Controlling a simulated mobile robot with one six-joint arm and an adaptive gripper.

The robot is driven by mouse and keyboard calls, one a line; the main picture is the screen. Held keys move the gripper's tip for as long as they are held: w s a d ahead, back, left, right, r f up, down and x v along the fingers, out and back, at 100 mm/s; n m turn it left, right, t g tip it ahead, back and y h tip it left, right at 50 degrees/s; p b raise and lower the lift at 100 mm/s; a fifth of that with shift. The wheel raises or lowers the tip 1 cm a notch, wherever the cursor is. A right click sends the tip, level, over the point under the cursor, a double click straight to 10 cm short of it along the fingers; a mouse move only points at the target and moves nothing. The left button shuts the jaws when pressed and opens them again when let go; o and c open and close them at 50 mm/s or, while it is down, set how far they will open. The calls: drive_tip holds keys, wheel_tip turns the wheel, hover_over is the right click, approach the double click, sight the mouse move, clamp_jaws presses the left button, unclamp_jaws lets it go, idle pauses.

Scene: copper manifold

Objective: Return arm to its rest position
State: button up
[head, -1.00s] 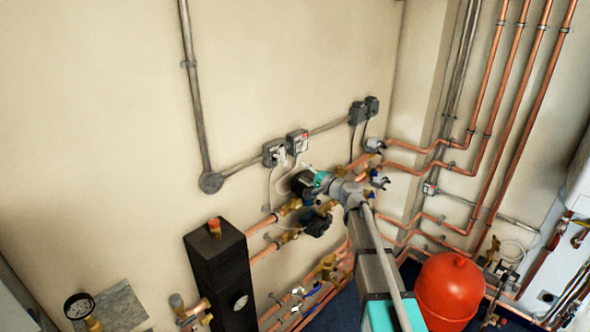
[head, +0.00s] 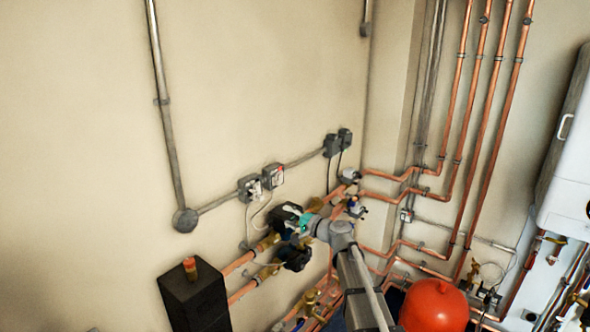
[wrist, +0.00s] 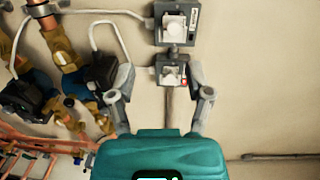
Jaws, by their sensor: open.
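My arm (head: 353,268) rises from the bottom of the head view toward the pipework on the wall. Its teal wrist part (head: 308,223) lies in front of the pumps and valves there. My gripper (wrist: 160,86) shows in the wrist view with its two grey fingers spread apart and nothing between them. Behind the fingers are wall-mounted switch boxes (wrist: 177,22). In the head view the fingertips cannot be made out against the dark pump parts. I cannot tell whether they touch anything.
A black box-shaped unit (head: 195,300) stands left of my arm, and a red round vessel (head: 433,306) to its right. Copper pipes (head: 478,130) run up the right wall beside a white boiler (head: 570,170). The upper left wall is mostly bare.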

drive_tip(key=s+d+f+n+g+h+b, duration=0.35)
drive_tip(key=s+f, duration=0.35)
drive_tip(key=f, duration=0.3)
drive_tip(key=s+d+f+n+g+h+b, duration=0.2)
drive_tip(key=s+f+g+b, duration=0.15)
drive_tip(key=s+f, duration=0.55)
drive_tip(key=s+d+f+n+g+h+b, duration=0.1)
drive_tip(key=s+d+f+g+h+b, duration=0.2)
drive_tip(key=s+d+f+h+b, duration=0.4)
drive_tip(key=s+d+f+h, duration=0.1)
drive_tip(key=s+d+f, duration=0.5)
drive_tip(key=d, duration=0.1)
drive_tip(key=shift+s+d+f, duration=0.2)
drive_tip(key=shift+s+d, duration=0.05)
drive_tip(key=shift+h, duration=0.25)
drive_tip(key=shift+c, duration=0.3)
idle(1.0)
